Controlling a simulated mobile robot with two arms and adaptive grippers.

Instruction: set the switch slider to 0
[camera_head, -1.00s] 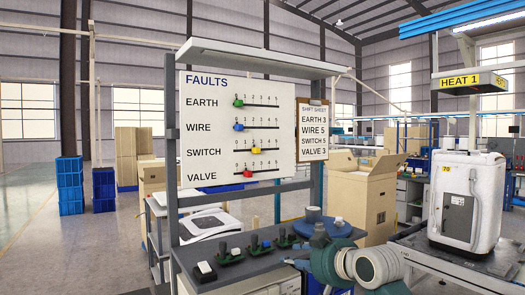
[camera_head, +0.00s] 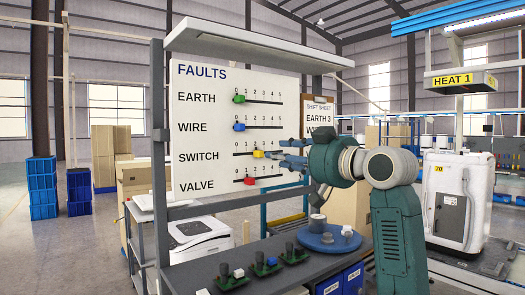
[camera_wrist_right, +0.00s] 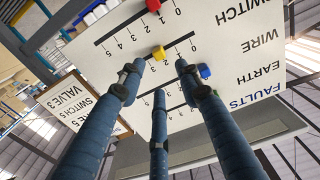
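The yellow switch slider (camera_head: 258,154) is on the SWITCH track of the white FAULTS board (camera_head: 205,112), near mark 2. In the right wrist view the yellow slider (camera_wrist_right: 158,52) shows between two of my right gripper's spread fingers. My right gripper (camera_head: 284,153) is open in front of the board, its fingertips just right of the yellow slider in the head view. In the wrist view (camera_wrist_right: 158,80) its three fingers are apart, with nothing held. I cannot tell whether a finger touches the slider. My left gripper is not in view.
The green earth slider (camera_head: 239,98) and blue wire slider (camera_head: 239,126) are at 0. The red valve slider (camera_head: 249,181) is near 1. The blue slider (camera_wrist_right: 204,71) is close to a fingertip. My arm partly hides the shift sheet (camera_head: 319,113). A bench (camera_head: 210,267) stands below.

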